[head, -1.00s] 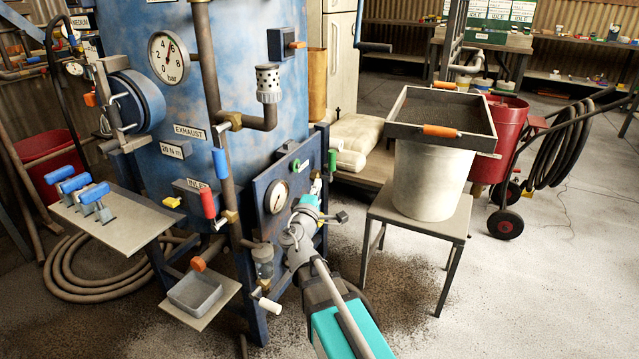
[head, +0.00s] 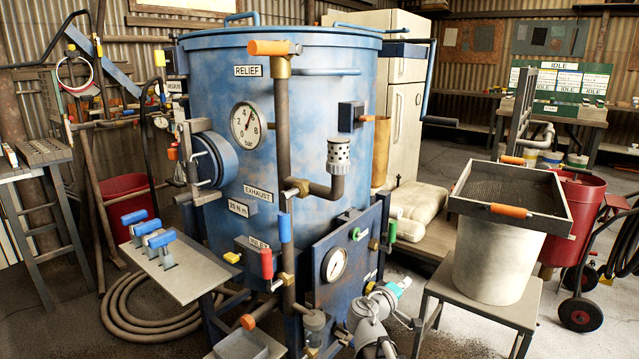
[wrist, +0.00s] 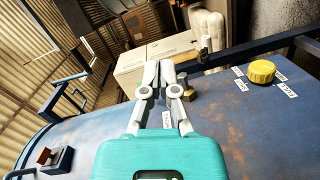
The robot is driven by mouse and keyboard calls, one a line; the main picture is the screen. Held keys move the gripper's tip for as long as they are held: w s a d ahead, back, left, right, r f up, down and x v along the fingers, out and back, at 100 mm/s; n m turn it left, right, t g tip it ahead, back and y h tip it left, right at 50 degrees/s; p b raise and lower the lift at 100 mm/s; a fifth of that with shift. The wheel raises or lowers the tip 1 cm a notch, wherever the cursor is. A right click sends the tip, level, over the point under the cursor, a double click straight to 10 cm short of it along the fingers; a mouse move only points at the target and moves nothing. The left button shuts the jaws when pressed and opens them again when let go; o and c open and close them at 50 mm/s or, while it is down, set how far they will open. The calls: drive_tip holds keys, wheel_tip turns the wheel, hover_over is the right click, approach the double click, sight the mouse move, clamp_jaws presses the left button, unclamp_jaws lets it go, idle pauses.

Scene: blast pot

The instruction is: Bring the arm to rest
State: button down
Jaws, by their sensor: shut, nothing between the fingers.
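My gripper (head: 404,283) is in front of the blue pot's (head: 215,110) lower right side, right of the small gauge (head: 335,264) on the blue panel. Its teal body and part of my arm show at the bottom of the head view. In the wrist view my gripper's fingers (wrist: 160,68) are together with nothing between them. They reach over a blue surface (wrist: 100,140) with a yellow knob (wrist: 262,72) to the right. A brass fitting (wrist: 188,92) appears close beside the fingers; I cannot tell whether they touch.
Right of my gripper, a stool (head: 500,300) bears a pale bucket (head: 490,262) with a sieve (head: 560,200) on top. A small tray (head: 240,346) and a shelf with blue-handled clamps (head: 180,275) stand left. A hose (head: 125,318) lies coiled on the floor.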

drive_tip(key=s+f+m+g+y, duration=0.6)
drive_tip(key=s+f+g, duration=0.3)
drive_tip(key=s+f, duration=0.35)
drive_tip(key=s+a+f+g+y+p, duration=0.1)
drive_tip(key=s+a+f+g+y, duration=0.2)
drive_tip(key=s+a+y, duration=0.25)
wheel_tip(320, 180, up, 38)
drive_tip(key=p, duration=3.8)
drive_tip(key=shift+w, duration=0.4)
drive_tip(key=shift+a+f, duration=0.1)
